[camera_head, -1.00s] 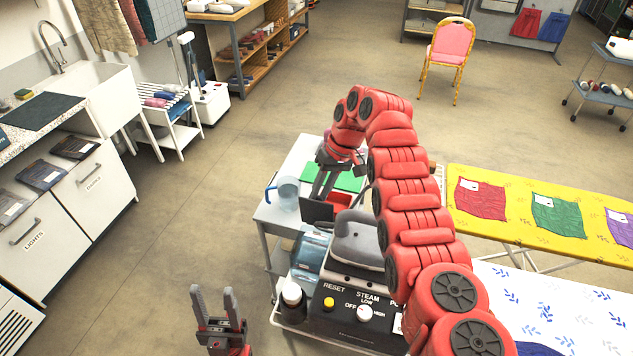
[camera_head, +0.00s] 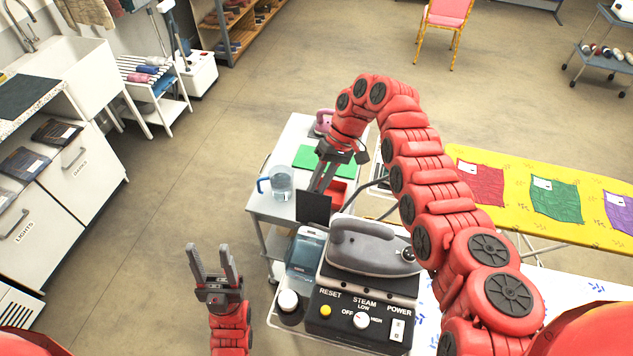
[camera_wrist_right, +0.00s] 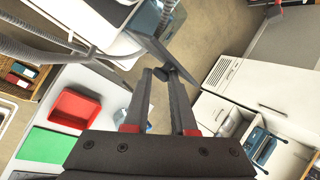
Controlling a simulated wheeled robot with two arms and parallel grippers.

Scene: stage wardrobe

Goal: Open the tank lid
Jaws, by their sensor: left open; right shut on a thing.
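The steam station's water tank (camera_head: 306,250) is a blue translucent box left of the grey iron. A dark flat panel, which looks like its lid (camera_head: 313,208), stands raised at the tank's far side. My right gripper (camera_head: 319,188) reaches down behind the panel from the far side and is shut on it. In the right wrist view its fingertips (camera_wrist_right: 159,74) close around a small dark part by the panel's edge (camera_wrist_right: 176,62). The exact contact is partly hidden. My left gripper (camera_head: 209,250) is open and empty, left of the station and apart from it.
The iron (camera_head: 365,248) rests on the station beside the tank. A white-capped bottle (camera_head: 288,301) stands at the front left. Behind, a side table holds a clear jug (camera_head: 281,183), green mat (camera_head: 318,157) and red tray (camera_head: 334,190). Floor is clear at left.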

